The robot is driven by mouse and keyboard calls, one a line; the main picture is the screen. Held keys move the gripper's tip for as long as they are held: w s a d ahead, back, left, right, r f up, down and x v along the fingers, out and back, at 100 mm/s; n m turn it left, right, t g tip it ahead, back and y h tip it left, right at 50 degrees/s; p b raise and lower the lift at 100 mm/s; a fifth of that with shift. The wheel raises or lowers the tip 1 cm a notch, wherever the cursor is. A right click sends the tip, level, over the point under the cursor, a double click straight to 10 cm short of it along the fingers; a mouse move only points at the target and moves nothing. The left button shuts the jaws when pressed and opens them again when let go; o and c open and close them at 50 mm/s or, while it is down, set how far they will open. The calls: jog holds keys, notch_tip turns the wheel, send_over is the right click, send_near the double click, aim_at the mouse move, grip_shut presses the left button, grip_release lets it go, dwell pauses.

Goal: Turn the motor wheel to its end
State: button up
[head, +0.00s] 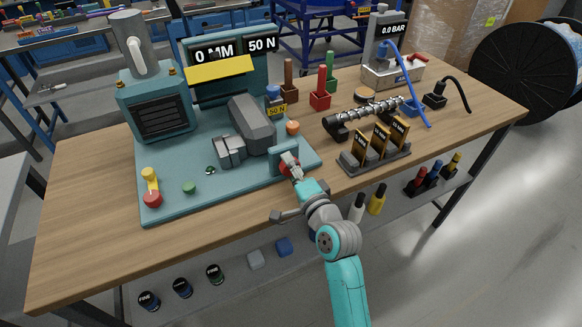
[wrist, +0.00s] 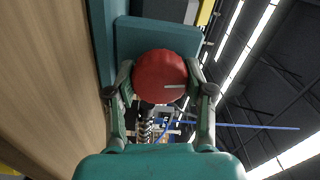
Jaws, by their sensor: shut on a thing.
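The motor wheel is a round red knob (wrist: 160,77) with a short pale line on its face, set in front of a teal block. My gripper (wrist: 160,88) is shut on it, with one finger on each side of the wheel in the wrist view. In the head view the wheel (head: 288,166) sits on the teal bracket at the right front of the teal machine (head: 215,195), and my gripper (head: 292,170) partly covers it. The machine's displays (head: 235,49) read 0 MM and 50 N.
The wooden table (head: 80,215) is clear along its front left. To the right of my gripper stand a dark rack (head: 375,158) with several labelled plates and a shiny screw shaft (head: 362,115). A yellow-and-red button post (head: 151,187) and a green button (head: 189,187) are at the machine's left front.

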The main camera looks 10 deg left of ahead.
jog(key=shift+m, duration=1.1)
jog(key=o, duration=1.2)
jog(key=shift+c, duration=0.2)
jog(key=shift+s+d, duration=0.1)
jog(key=v, duration=1.1)
jog(key=shift+s+d, duration=0.25)
jog(key=shift+s, duration=0.05)
